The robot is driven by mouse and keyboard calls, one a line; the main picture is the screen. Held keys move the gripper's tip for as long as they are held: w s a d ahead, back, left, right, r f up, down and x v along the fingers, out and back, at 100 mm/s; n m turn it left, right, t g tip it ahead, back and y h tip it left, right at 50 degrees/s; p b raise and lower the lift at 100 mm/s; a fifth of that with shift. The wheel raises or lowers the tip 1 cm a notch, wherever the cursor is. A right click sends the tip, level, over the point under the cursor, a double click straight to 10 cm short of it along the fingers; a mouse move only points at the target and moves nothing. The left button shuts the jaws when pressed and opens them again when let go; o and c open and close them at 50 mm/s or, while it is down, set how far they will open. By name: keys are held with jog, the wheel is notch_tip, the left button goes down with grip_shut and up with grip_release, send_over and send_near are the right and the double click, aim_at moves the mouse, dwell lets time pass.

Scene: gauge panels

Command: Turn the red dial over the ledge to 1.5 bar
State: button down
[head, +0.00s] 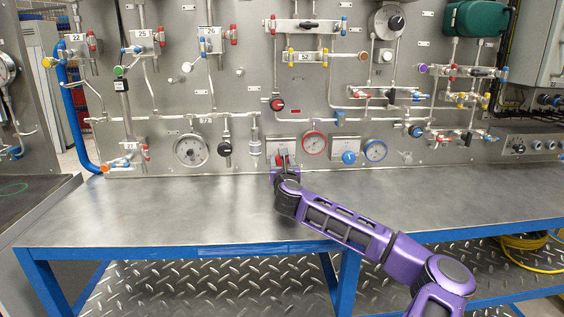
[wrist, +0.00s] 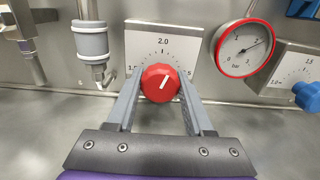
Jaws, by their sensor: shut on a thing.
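The red dial (wrist: 160,83) sits on a light scale plate (wrist: 186,45) marked 2.0 at the top. Labels at its left and right are partly hidden by the fingers. The dial's white mark points up and slightly right of 2.0. My gripper (wrist: 161,88) has one finger on each side of the dial and is shut on it. In the head view my gripper (head: 283,168) reaches the panel just above the steel ledge (head: 190,205) and covers much of the dial. A red-rimmed gauge in bar (wrist: 244,47) is right of the plate; its needle points up and right.
A blue dial (head: 349,157) and a blue-rimmed gauge (head: 376,150) are further right. A grey-white cylindrical fitting (wrist: 92,42) hangs close left of the plate. The ledge top is bare.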

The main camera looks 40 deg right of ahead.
jog(key=shift+n, duration=0.3)
jog(key=n, duration=0.4)
jog(key=shift+n+p, duration=0.3)
jog(key=shift+p, duration=0.1)
jog(key=n, duration=0.5)
jog(key=shift+d, duration=0.1)
jog(key=n, duration=0.5)
jog(key=shift+r+n+b, duration=0.1)
jog(key=shift+n+b, duration=0.25)
jog(key=shift+n, duration=0.05)
jog(key=n, duration=0.5)
jog(key=shift+r+n, duration=0.1)
jog(key=shift+n, duration=0.2)
jog(key=shift+s, duration=0.1)
jog(key=shift+c, duration=1.5)
grip_release()
